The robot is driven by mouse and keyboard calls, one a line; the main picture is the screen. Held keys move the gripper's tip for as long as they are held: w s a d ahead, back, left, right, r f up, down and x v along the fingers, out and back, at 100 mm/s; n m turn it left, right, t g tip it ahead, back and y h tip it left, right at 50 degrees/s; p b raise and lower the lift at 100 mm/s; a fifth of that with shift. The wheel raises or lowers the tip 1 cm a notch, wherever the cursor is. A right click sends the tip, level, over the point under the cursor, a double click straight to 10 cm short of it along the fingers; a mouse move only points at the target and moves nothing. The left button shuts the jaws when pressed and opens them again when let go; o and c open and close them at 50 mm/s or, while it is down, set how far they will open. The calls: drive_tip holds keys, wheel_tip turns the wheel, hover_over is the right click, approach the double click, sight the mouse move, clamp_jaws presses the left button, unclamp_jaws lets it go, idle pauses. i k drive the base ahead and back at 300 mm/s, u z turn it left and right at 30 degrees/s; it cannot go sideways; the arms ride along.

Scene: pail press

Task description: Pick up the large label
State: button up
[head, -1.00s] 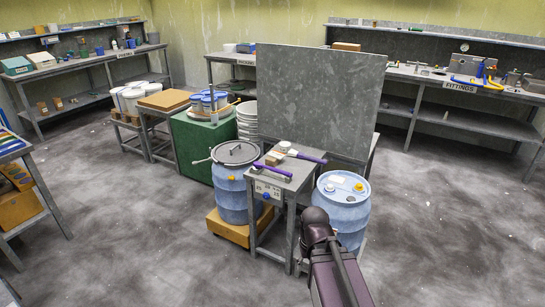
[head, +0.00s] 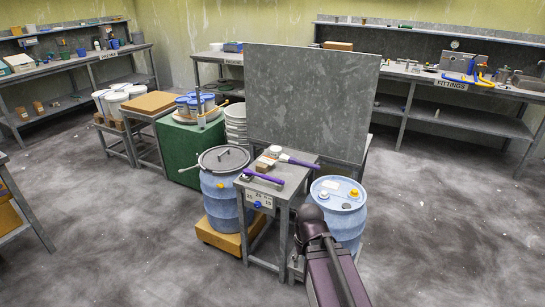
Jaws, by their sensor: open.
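I cannot make out a large label for certain in the head view. A small grey stand (head: 274,188) in the middle carries two purple-handled tools, one at its front left (head: 263,179) and one at its back right (head: 296,159), with a small tan block (head: 264,164) near them. Small pale markings (head: 259,200) show on the stand's front, too small to read. A dark purple link of my arm (head: 332,265) rises from the bottom edge, right of the stand. My gripper is not visible.
A lidded blue drum (head: 221,188) on an orange-yellow base stands left of the stand; another blue drum (head: 342,208) stands right. A tall grey panel (head: 312,105) rises behind. The fittings bench (head: 470,118) lines the back right. Floor (head: 110,235) is open at front left and right.

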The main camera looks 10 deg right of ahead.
sight(265, 159)
drive_tip(key=i, duration=1.4)
drive_tip(key=u, duration=0.05)
